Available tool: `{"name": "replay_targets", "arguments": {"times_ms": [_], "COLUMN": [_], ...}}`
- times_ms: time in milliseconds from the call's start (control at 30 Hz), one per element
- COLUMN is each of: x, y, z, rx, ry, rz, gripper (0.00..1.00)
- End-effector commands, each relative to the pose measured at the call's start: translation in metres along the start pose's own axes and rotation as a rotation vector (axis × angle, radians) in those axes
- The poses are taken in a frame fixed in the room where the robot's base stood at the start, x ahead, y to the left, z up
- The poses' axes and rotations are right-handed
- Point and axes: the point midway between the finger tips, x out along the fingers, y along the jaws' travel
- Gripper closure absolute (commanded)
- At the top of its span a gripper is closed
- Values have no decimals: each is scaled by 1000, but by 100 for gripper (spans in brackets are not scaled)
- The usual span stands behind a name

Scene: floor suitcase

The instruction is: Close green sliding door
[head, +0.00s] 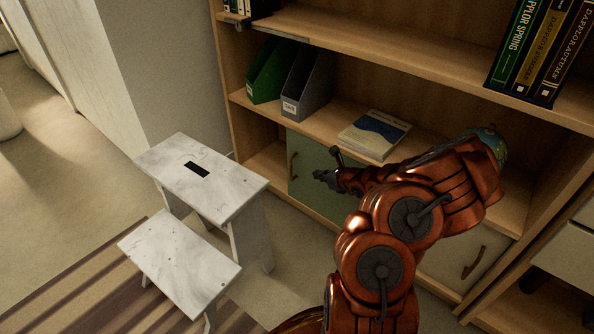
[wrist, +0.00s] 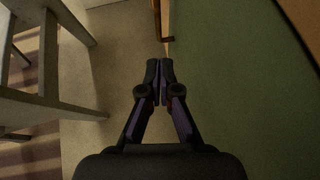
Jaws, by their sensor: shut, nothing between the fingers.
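The green sliding door (head: 312,158) is in the lower row of the wooden shelf unit, partly hidden behind my arm. Its curved handle (head: 293,166) is near its left edge. An open gap of shelf shows left of the door. My gripper (head: 319,175) is shut and empty in front of the door, just right of the handle. In the wrist view the shut fingertips (wrist: 160,66) point along the green door (wrist: 235,90), which fills the right side. I cannot tell whether the fingers touch the door.
A white step stool (head: 205,180) stands on the floor left of my gripper, and its legs show in the wrist view (wrist: 48,60). A pale door (head: 455,262) with a handle is lower right. File holders (head: 307,82) and a book (head: 374,134) sit on the shelf above.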

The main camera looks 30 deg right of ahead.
Motion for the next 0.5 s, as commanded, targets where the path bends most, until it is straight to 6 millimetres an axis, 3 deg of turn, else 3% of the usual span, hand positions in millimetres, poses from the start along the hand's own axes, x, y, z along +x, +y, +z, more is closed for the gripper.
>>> {"name": "replay_targets", "arguments": {"times_ms": [500], "x": [84], "y": [1], "z": [-2], "rx": [-10], "ry": [1], "rz": [2], "gripper": [100]}}
